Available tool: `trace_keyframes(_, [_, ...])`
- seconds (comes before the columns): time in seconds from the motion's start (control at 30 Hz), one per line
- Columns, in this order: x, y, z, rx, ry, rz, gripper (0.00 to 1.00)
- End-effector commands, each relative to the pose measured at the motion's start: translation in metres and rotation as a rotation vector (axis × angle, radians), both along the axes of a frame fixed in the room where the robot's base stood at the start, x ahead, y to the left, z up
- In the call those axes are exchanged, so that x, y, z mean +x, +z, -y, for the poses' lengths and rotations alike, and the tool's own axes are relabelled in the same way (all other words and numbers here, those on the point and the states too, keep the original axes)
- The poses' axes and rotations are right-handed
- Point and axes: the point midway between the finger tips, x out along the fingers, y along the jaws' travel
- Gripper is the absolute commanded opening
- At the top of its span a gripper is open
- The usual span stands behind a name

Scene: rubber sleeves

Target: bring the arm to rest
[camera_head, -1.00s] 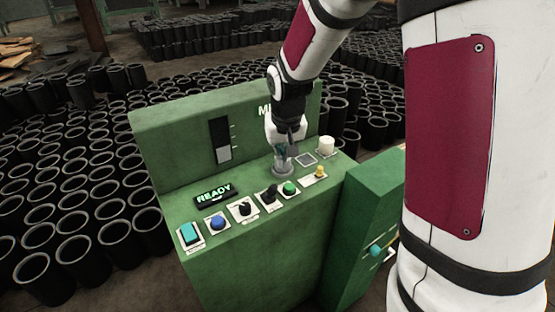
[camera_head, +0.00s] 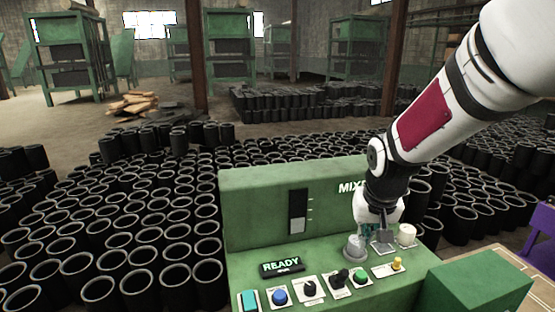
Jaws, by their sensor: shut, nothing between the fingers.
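My gripper (camera_head: 380,238) hangs from my arm at the right of the picture, pointing down over the right part of the green control panel (camera_head: 240,210). Its fingers are small and partly dark here, and they look shut with nothing held. It is close above the panel top, beside a grey round knob (camera_head: 354,248) and left of a white cylinder (camera_head: 407,234). I cannot tell whether the fingers touch the panel.
The panel carries a lit READY display (camera_head: 282,264), a blue button (camera_head: 280,296), a green button (camera_head: 361,277) and a yellow one (camera_head: 397,264). Black rubber sleeves (camera_head: 120,235) crowd the floor around it. A purple object (camera_head: 540,238) stands at the far right.

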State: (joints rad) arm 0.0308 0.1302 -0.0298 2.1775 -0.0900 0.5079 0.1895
Motion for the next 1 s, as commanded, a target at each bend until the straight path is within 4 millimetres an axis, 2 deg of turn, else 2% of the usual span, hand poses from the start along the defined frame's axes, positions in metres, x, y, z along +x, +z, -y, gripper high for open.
trace_keyframes(0.03, [-0.011,0.016,-0.003,0.001,0.009,0.016,0.00])
trace_keyframes(0.2, [-0.056,0.062,-0.012,0.000,0.044,0.052,0.00])
trace_keyframes(0.3, [-0.085,0.083,-0.017,0.001,0.066,0.074,0.00])
trace_keyframes(0.5, [-0.146,0.113,-0.026,-0.001,0.112,0.114,0.00])
trace_keyframes(0.73, [-0.204,0.125,-0.035,-0.004,0.160,0.150,0.00])
trace_keyframes(0.9, [-0.223,0.126,-0.037,-0.006,0.178,0.160,0.00])
trace_keyframes(1.0, [-0.226,0.125,-0.038,-0.006,0.181,0.161,0.00])
